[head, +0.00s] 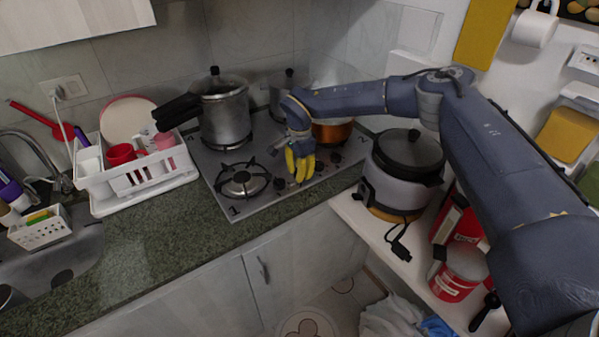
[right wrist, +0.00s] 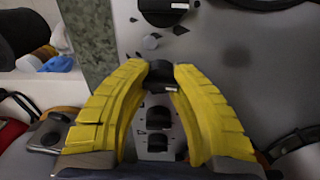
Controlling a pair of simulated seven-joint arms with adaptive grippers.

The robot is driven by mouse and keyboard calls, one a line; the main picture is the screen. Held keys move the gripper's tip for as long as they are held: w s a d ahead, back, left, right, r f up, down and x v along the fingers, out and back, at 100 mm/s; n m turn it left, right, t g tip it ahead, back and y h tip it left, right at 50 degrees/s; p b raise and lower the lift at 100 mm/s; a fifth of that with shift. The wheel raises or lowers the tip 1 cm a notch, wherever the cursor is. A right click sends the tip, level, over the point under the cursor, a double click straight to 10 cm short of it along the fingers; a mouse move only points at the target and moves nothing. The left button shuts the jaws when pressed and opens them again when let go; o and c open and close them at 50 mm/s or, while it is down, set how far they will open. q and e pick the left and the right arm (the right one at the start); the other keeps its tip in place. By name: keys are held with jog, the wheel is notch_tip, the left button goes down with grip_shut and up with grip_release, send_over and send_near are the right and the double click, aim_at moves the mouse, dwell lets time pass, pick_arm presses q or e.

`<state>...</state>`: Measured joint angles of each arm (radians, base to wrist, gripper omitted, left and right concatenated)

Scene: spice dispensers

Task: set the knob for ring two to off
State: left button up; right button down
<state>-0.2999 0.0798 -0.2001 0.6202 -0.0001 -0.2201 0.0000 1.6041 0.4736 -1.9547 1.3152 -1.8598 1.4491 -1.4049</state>
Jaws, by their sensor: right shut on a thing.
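The steel hob (head: 216,167) carries a row of black knobs along its front right part. My right gripper (head: 299,171), with yellow fingers, reaches down over this row. In the right wrist view my right gripper (right wrist: 164,70) is shut on a black knob (right wrist: 160,74), with a fingertip on each side. Two more black knobs, a nearer one (right wrist: 158,118) and a further one (right wrist: 157,142), show between the fingers. In the head view a dark knob (head: 280,184) shows just left of the fingers. The held knob's setting and ring number cannot be read. My left gripper is out of view.
A front left burner (head: 243,181) is bare. A steel pressure cooker (head: 225,115) and an orange pot (head: 332,132) stand behind the gripper. A rice cooker (head: 402,172) stands right of the hob. A white dish rack (head: 136,178) stands left. The granite counter front (head: 170,240) is clear.

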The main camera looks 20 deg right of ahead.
jog(key=shift+n, duration=0.6)
jog(key=c, duration=0.9)
grip_release()
jog(key=shift+c, duration=0.2)
notch_tip(320, 180, up, 12)
